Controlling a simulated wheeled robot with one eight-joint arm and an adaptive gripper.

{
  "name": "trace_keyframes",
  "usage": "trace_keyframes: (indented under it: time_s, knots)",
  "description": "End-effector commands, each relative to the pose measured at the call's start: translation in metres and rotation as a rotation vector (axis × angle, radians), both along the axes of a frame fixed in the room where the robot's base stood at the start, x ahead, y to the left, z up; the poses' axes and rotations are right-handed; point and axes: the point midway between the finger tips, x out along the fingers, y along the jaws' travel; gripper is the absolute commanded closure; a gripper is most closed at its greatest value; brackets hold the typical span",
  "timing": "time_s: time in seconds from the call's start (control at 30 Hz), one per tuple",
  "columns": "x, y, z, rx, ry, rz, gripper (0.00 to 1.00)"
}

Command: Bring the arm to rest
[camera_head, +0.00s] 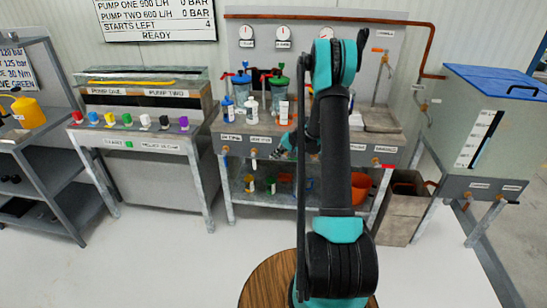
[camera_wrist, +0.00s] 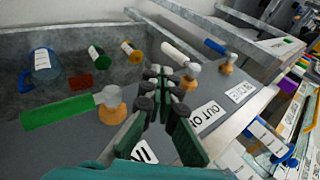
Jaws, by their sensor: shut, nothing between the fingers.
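My arm rises in the middle of the head view and reaches over toward the labelled pump bench (camera_head: 360,137). My gripper (camera_head: 287,143) is partly hidden behind the arm, close to the bench's front edge. In the wrist view my gripper (camera_wrist: 163,85) is shut and empty, in front of the bench's grey front panel (camera_wrist: 235,85). A green-handled valve (camera_wrist: 60,112) lies left of the fingers. A white-handled valve (camera_wrist: 180,56) and a blue-handled valve (camera_wrist: 217,48) are beyond them. I cannot tell whether the fingertips touch anything.
Bottles (camera_head: 252,110) and green-lidded jars (camera_head: 277,88) stand on the bench. A button console (camera_head: 135,135) is to the left, a blue-topped tank (camera_head: 490,115) to the right. A round wooden top (camera_head: 258,285) is close below my arm. Pale floor (camera_head: 150,255) is clear at front left.

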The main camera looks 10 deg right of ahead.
Motion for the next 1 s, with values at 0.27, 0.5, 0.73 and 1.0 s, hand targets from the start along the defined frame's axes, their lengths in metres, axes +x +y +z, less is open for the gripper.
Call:
trace_keyframes:
  time_s: [0.27,0.5,0.73,1.0]
  knots:
    - [-0.017,0.004,0.02,-0.034,0.0,0.011,1.0]
    - [-0.076,0.015,0.071,-0.148,-0.003,0.046,1.0]
    - [-0.145,0.021,0.109,-0.264,-0.008,0.086,1.0]
    - [-0.234,0.022,0.135,-0.4,-0.02,0.133,1.0]
